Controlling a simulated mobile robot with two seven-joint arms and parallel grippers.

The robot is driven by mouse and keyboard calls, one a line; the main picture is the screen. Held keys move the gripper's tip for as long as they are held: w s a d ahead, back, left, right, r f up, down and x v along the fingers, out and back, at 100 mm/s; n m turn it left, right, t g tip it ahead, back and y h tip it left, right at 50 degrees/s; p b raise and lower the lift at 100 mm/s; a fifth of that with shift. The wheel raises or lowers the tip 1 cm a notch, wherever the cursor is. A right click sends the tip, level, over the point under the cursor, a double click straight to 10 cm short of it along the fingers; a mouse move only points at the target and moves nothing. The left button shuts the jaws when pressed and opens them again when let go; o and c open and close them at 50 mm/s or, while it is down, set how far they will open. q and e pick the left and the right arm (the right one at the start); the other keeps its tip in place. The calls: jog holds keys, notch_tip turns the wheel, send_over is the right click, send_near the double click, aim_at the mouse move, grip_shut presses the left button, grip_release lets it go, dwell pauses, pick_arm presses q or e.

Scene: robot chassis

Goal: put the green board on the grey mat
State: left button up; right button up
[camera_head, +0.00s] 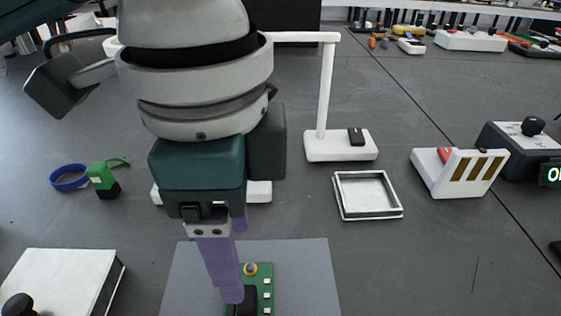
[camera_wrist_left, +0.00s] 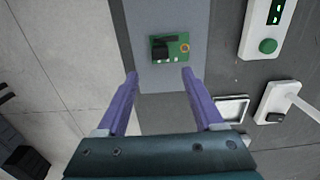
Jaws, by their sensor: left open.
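The green board (camera_head: 265,285) lies on the grey mat (camera_head: 310,280) at the bottom of the head view, partly hidden by my left gripper's purple fingers. In the left wrist view the whole board (camera_wrist_left: 176,40) shows, with a black part and a small gold ring on it, lying within the mat (camera_wrist_left: 146,18). My left gripper (camera_head: 233,298) points down over the mat beside the board in the picture. In the left wrist view my left gripper (camera_wrist_left: 158,74) has its fingers spread wide, with nothing between the tips. My right gripper is not in view.
A white box (camera_head: 62,278) with a black knob stands left of the mat. A small white tray (camera_head: 368,196), a white slotted holder (camera_head: 460,171) and a white stand (camera_head: 341,146) are to the right. Blue tape (camera_head: 68,178) and a green-black item (camera_head: 103,180) lie left.

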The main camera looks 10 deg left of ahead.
pick_arm(q)
jog(key=s+d+f+n+t+h, duration=0.1)
jog(key=s+d+n+t+h, duration=0.1)
jog(key=s+d+n+h, duration=0.25)
jog(key=s+a+f+n+y, duration=0.1)
jog(key=s+a+n, duration=0.1)
jog(key=a, duration=0.2)
jog(key=s+a+f+n+t+y, duration=0.1)
jog(key=a+f+n+y, duration=0.1)
jog(key=a, duration=0.3)
jog(key=s+a+f+n+y, duration=0.1)
jog(key=s+a+n, duration=0.1)
jog(key=a+n, duration=0.2)
jog(key=shift+s+a+f+t, duration=0.25)
jog(key=shift+s+a+t, duration=0.1)
jog(key=shift+a, duration=0.25)
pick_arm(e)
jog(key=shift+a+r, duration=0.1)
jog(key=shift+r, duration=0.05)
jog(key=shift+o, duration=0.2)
